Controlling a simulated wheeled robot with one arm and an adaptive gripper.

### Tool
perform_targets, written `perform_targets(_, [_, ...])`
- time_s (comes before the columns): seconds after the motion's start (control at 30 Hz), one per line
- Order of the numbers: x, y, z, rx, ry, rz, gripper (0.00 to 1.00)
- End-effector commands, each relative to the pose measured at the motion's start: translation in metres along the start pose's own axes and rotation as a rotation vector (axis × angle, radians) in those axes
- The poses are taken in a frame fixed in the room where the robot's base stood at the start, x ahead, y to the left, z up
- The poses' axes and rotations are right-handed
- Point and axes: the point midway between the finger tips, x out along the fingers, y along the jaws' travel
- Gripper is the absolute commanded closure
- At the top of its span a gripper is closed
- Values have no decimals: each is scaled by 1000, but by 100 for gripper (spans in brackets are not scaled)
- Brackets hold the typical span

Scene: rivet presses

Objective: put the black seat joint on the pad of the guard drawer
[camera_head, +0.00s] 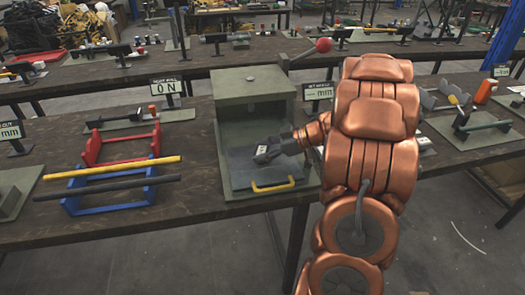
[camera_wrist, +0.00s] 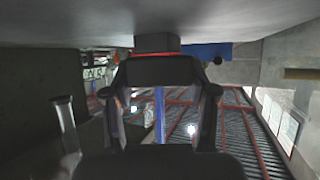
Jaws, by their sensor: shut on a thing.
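The olive-green press (camera_head: 256,82) stands on the bench, with its guard drawer (camera_head: 238,184) at the front. The drawer has a dark flat surface and a yellow handle (camera_head: 273,187). My gripper (camera_head: 264,153) is over the drawer, in front of the press opening. In the wrist view my gripper (camera_wrist: 158,70) is shut on a black block, which I take to be the black seat joint (camera_wrist: 157,43). It shows at the fingertips, close to a pale surface. The joint is too small to make out in the head view. I cannot make out the pad, nor whether the joint touches anything.
A red ball-ended lever (camera_head: 323,45) rises at the press's right. Left of the press stand a red rack (camera_head: 92,152) and a blue rack (camera_head: 72,206), with a yellow bar (camera_head: 112,167) and a dark bar (camera_head: 105,187) across. An "ON" sign (camera_head: 166,87) stands behind.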

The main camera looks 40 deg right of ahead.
Motion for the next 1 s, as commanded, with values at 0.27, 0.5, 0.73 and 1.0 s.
perform_targets(0.27, [1,0,3,2,0,0,77])
perform_targets(0.5, [1,0,2,1,0,0,18])
perform_targets(0.73, [1,0,2,1,0,0,18])
perform_targets(1.0, [-8,0,0,1,1,2,18])
